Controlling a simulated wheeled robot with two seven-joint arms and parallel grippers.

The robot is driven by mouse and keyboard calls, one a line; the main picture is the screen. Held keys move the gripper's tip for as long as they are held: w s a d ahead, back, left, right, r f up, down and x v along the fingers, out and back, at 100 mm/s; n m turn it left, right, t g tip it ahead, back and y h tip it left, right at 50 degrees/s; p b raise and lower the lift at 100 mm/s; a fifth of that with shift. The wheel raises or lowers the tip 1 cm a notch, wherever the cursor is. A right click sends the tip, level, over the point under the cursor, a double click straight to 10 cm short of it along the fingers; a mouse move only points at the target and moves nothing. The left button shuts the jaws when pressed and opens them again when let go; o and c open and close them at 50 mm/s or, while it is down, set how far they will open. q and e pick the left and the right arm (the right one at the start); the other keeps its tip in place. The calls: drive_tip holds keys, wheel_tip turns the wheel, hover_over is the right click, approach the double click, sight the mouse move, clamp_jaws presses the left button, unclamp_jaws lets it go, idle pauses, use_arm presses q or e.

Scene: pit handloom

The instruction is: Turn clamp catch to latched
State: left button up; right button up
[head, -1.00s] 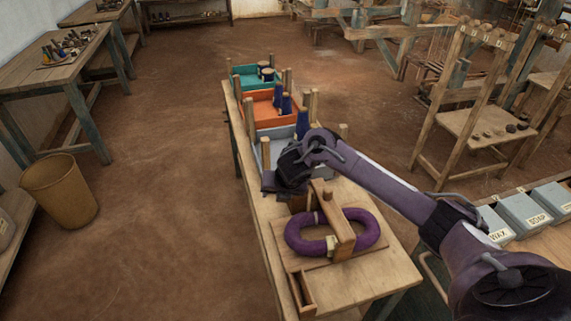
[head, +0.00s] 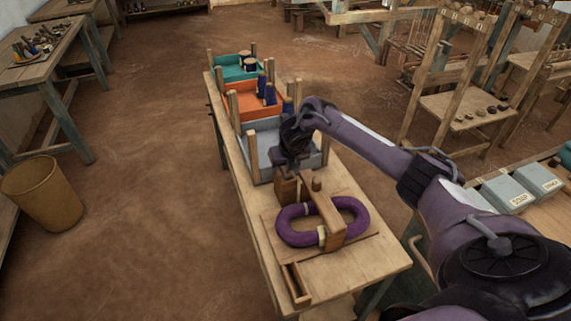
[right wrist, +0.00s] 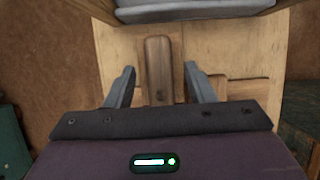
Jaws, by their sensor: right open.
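The wooden clamp (head: 330,220) stands on a board on the narrow table, its bar lying across a purple oval ring (head: 295,232). A wooden piece at the clamp's far end, which looks like the catch (head: 287,190), is partly hidden under my right gripper (head: 290,168). In the right wrist view, a long rounded wooden piece, seemingly this catch (right wrist: 158,70), lies between the two fingers of my open right gripper (right wrist: 160,88), with a gap on each side. Whether it is latched, I cannot tell. My left gripper is not in view.
Just behind the clamp is a grey tray (head: 250,152) with wooden posts, then an orange tray (head: 235,101) and a teal tray (head: 229,68). A small wooden box (head: 296,285) is at the near left edge. The table's near right corner is clear.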

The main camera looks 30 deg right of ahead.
drive_tip(key=c, duration=1)
drive_tip(key=shift+m, duration=0.4)
drive_tip(key=m+h+p, duration=0.1)
drive_tip(key=m, duration=0.1)
drive_tip(key=m+p, duration=0.1)
drive_tip(key=shift+s+d+r+m+h+p, duration=0.1)
drive_tip(key=shift+d+r+m+h+p, duration=0.1)
drive_tip(key=shift+m+h+p, duration=0.2)
drive_tip(key=m+p, duration=0.1)
drive_tip(key=m+g+p, duration=0.1)
drive_tip(key=m, duration=0.1)
drive_tip(key=m+g+h+p, duration=0.1)
drive_tip(key=m, duration=0.1)
drive_tip(key=shift+s+d, duration=0.2)
drive_tip(key=shift+s, duration=0.1)
drive_tip(key=m, duration=0.2)
drive_tip(key=m+g+p, duration=0.1)
drive_tip(key=m, duration=0.1)
drive_tip(key=shift+s+d+f+g+h, duration=0.1)
drive_tip(key=shift+s+f+g+h, duration=0.1)
drive_tip(key=shift+g+h, duration=0.1)
drive_tip(key=shift+s+m+g, duration=0.2)
drive_tip(key=shift+m+g, duration=0.2)
drive_tip(key=shift+m, duration=0.7)
drive_tip(key=shift+s+m+g, duration=0.15)
drive_tip(key=shift+m+g, duration=0.25)
drive_tip(key=shift+m, duration=0.7)
